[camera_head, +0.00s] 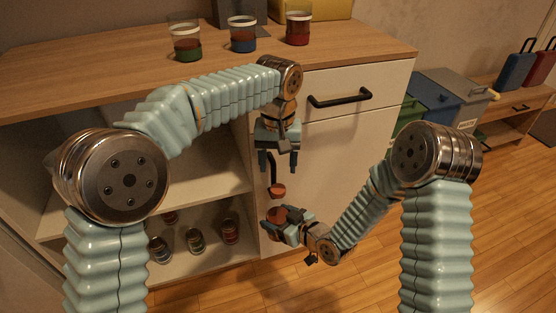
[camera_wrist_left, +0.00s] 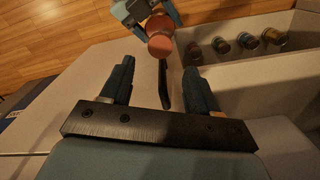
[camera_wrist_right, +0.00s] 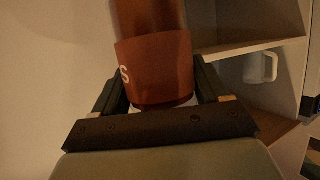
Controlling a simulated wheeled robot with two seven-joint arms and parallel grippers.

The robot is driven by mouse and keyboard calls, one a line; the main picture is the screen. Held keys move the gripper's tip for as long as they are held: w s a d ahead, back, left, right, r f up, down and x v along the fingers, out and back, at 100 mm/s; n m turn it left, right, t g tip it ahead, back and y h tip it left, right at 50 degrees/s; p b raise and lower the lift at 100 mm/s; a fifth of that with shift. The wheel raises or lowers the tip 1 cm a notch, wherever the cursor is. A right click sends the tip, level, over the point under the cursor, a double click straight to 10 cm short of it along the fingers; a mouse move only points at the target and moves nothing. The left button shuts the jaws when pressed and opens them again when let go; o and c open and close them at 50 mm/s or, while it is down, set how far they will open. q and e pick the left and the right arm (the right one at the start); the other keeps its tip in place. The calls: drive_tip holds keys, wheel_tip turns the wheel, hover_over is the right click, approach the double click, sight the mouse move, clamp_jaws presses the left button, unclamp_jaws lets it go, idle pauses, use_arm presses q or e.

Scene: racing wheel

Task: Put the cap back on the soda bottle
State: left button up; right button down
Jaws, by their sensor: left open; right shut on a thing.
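My right gripper (camera_head: 290,226) is shut on the brown soda bottle (camera_head: 277,214), in front of the cabinet. In the right wrist view the bottle (camera_wrist_right: 150,65) stands between the fingers, its red label marked with a white letter; its top is out of frame. A small reddish round piece, apparently the cap (camera_head: 277,191), shows above the bottle. In the left wrist view the cap (camera_wrist_left: 160,46) lines up over the bottle; I cannot tell whether it is seated. My left gripper (camera_head: 280,166) is open and empty, pointing down above the cap, apart from it.
The cabinet (camera_head: 345,80) has a drawer with a black handle (camera_head: 340,98). A dark vertical handle lies just behind the left fingers. Several jars stand on the lower shelf (camera_head: 190,265), and three jars stand on the cabinet top. Bins (camera_head: 440,95) stand at right; the floor there is clear.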

sight(278, 188)
use_arm(q)
drive_tip(key=shift+f, duration=3.9)
drive_tip(key=c, duration=1.1)
drive_tip(key=m, duration=0.5)
drive_tip(key=o, duration=1.1)
drive_tip(key=shift+o, duration=0.2)
drive_tip(key=shift+r, duration=0.1)
drive_tip(key=shift+r, duration=2.15)
